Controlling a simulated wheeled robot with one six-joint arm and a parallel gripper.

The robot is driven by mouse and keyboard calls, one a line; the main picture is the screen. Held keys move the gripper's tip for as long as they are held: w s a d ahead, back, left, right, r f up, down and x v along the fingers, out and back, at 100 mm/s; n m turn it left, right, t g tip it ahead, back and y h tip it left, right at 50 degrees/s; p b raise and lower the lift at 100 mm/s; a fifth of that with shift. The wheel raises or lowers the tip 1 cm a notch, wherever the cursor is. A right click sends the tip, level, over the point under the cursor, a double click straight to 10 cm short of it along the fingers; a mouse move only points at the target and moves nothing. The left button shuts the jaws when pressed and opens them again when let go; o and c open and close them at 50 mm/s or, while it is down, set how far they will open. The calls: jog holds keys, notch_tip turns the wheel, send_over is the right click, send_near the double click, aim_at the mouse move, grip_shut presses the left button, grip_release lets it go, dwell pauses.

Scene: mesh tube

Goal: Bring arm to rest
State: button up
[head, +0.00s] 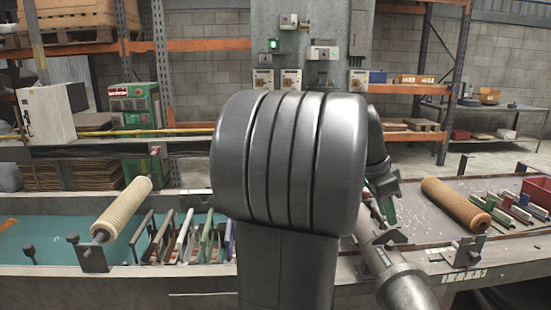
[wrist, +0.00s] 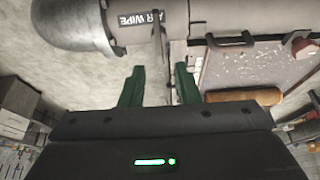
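My gripper (wrist: 160,84) is open in the wrist view. Its two green fingers stand apart with nothing between them. Beyond the fingertips runs a thick grey pipe (wrist: 215,20) with a rounded end at left and a label ending in "WIPE". I cannot tell whether the fingers touch anything, but no contact shows. In the head view my own dark arm link fills the middle and hides much of the bench. Only a bit of green from my gripper (head: 384,198) shows at its right edge.
A trough bench crosses the head view. A tan roller (head: 125,207) is at left, another roller (head: 455,205) at right. Several upright slats (head: 183,236) stand in the left trough. A red bin (head: 537,190) is at far right. Shelving and a grey cabinet stand behind.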

aim_at(393, 231)
jog(key=x, duration=0.7)
jog(key=shift+r+n, duration=0.15)
jog(key=shift+n, duration=0.25)
jog(key=shift+s+a+r+n+t+p, duration=0.1)
jog(key=shift+n+t+p, duration=0.35)
jog(key=shift+n, duration=0.25)
jog(key=shift+n+t+y+p, duration=0.5)
jog(key=shift+n+t+p, duration=0.3)
jog(key=shift+n, duration=1.5)
